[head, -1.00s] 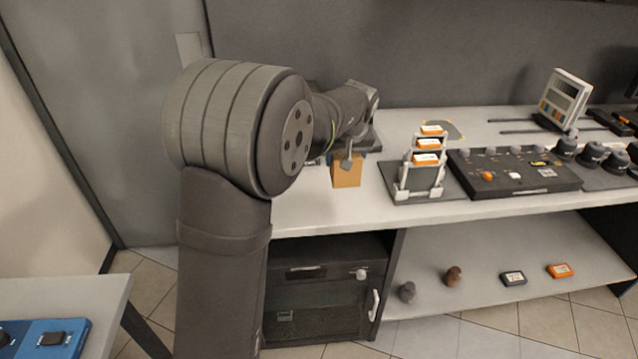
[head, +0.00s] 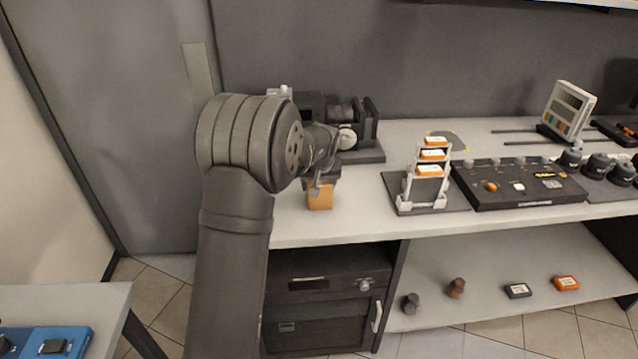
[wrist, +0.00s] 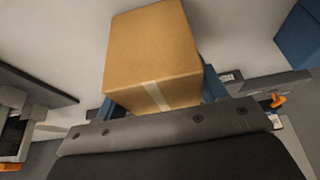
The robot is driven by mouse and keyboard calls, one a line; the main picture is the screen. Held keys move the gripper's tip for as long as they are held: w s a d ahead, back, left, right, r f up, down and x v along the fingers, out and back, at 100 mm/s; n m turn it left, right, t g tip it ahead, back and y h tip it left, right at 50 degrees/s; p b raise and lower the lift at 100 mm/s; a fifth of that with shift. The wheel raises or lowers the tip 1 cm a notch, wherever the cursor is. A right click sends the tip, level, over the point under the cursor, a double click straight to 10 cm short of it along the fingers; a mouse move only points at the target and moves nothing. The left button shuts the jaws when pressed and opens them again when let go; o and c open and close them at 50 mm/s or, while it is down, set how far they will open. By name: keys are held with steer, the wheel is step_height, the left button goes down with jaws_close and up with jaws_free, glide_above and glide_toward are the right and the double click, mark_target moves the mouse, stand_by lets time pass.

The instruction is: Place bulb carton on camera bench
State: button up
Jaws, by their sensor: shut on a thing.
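The bulb carton (head: 320,199) is a small tan-orange box, seen in the head view over the near left part of the pale bench top (head: 350,222), which I take to be the camera bench. My gripper (head: 322,184) is above it, pointing down and shut on it. In the wrist view the carton (wrist: 152,50) shows large, with a pale tape strip, between the blue finger pads. I cannot tell whether its underside touches the bench. My arm hides part of the bench's left end.
A dark clamp-like device (head: 350,135) stands just behind. A rack of orange-white packs (head: 430,175) and a black control panel (head: 520,185) stand to the right. A lower shelf (head: 480,290) holds several small items. Bare bench lies between carton and rack.

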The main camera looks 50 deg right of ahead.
steer(key=shift+f, duration=0.1)
steer(key=o, duration=1)
steer(key=shift+o, duration=0.2)
steer(key=shift+s+a+r, duration=0.1)
steer(key=shift+r, duration=0.45)
steer(key=v, duration=1.1)
